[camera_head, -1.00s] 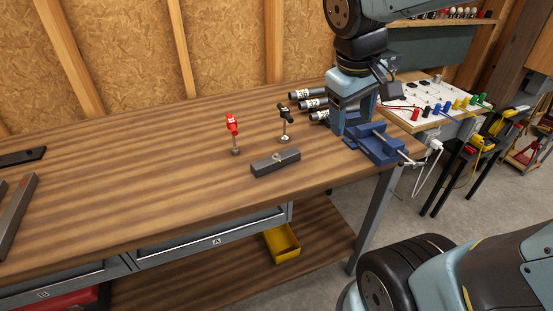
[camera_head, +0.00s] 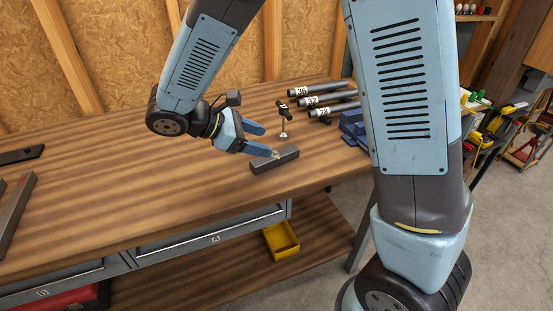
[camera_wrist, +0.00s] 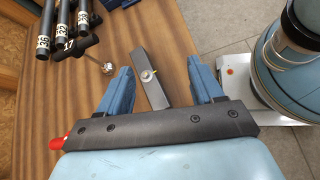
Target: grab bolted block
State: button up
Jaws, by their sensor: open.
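The block is a grey metal bar (camera_head: 273,160) lying on the wooden workbench, with a bolt (camera_wrist: 147,75) standing in its middle. My gripper (camera_head: 266,140) is open above and just left of the block, its blue fingers pointing right in the head view. In the wrist view the block (camera_wrist: 155,93) runs lengthwise between and beyond the two open fingers (camera_wrist: 163,80), with nothing held.
Several numbered dark tubes (camera_head: 318,100) lie at the back, beside a blue vise (camera_head: 353,127). A red piece (camera_wrist: 57,143) peeks out beside my palm. The bench's left middle (camera_head: 120,190) is clear.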

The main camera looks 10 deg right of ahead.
aim_at(254, 164)
jog(key=a+f+n+t, duration=0.1)
jog(key=a, duration=0.1)
jog(key=a+f+n, duration=0.1)
jog(key=a+f, duration=0.1)
jog(key=a+f+n+t+h, duration=0.1)
jog(key=a+n, duration=0.1)
jog(key=a, duration=0.1)
jog(key=shift+s+f+t, duration=0.15)
jog(key=shift+f+t, duration=0.1)
jog(key=shift+t, duration=0.05)
jog(key=shift+a+f, duration=0.25)
jog(key=shift+a, duration=0.1)
jog(key=shift+f+n+t, duration=0.15)
jog(key=shift+n+t, duration=0.15)
jog(key=x, duration=0.8)
jog(key=shift+r+x, duration=0.2)
jog(key=shift+x, duration=1.15)
jog(key=shift+r+x, duration=0.15)
jog(key=shift+x, duration=1.2)
jog(key=shift+d, duration=0.1)
grip_shut()
